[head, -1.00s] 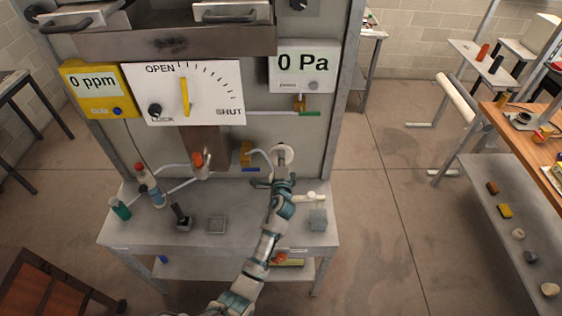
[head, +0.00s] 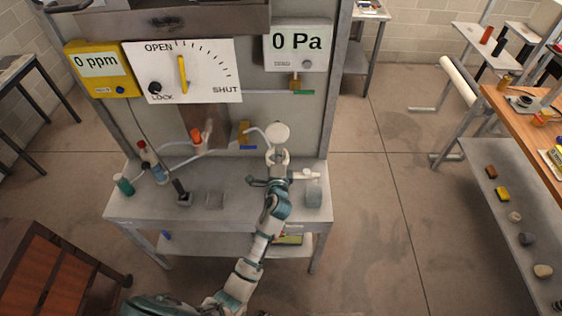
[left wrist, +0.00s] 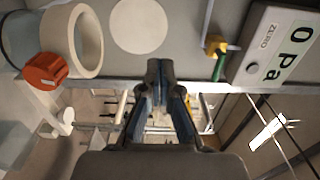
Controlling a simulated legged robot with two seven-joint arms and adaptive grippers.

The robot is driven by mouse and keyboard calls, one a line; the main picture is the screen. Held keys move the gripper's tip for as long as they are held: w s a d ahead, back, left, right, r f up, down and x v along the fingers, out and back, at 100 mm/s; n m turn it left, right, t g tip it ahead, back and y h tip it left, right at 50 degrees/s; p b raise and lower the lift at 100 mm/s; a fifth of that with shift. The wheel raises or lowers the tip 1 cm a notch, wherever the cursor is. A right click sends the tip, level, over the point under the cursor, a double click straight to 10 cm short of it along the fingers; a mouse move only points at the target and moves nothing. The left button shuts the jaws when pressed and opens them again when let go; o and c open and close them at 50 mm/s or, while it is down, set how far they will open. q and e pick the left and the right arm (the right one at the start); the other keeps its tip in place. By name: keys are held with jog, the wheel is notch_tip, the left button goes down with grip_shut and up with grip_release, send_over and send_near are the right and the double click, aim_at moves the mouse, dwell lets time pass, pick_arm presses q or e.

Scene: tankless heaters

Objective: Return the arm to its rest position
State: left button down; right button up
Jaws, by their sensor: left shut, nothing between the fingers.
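My left arm reaches up from the bottom of the head view over the grey bench (head: 235,190). Its gripper (head: 278,158) is just below a white round disc (head: 278,132) on the upright panel, as seen in the picture. In the left wrist view the gripper's fingers (left wrist: 160,72) are together with nothing between them. The disc (left wrist: 138,25) shows beyond the fingertips, apart from them in the picture. My right gripper is not in view.
The panel carries a yellow "0 ppm" meter (head: 102,68), an OPEN/SHUT dial (head: 185,72) and a "0 Pa" gauge (head: 297,42). Small bottles (head: 155,170) and a grey block (head: 313,194) stand on the bench. A wooden cabinet (head: 60,275) is at lower left. Floor right of the bench is clear.

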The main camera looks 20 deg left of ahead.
pick_arm(q)
jog(key=s+a+f+n+g+h, duration=0.15)
jog(key=s+f+n+g, duration=0.25)
jog(key=s+f, duration=0.45)
jog(key=s+a+f+n+g, duration=0.2)
jog(key=s+f+n+g, duration=0.3)
jog(key=s, duration=0.6)
jog(key=s+f+n+g+h, duration=0.2)
jog(key=s+f, duration=0.1)
jog(key=s, duration=0.7)
jog(key=s+f+n+g+h, duration=0.2)
jog(key=s+f+g, duration=0.15)
jog(key=s, duration=0.65)
notch_tip(320, 180, down, 27)
jog(key=s+b, duration=0.2)
jog(key=s+a+f+g+b, duration=0.1)
jog(key=s+a+f+g, duration=0.1)
jog(key=s+f, duration=1.5)
jog(key=shift+s+f, duration=0.4)
jog(key=shift+f, duration=0.5)
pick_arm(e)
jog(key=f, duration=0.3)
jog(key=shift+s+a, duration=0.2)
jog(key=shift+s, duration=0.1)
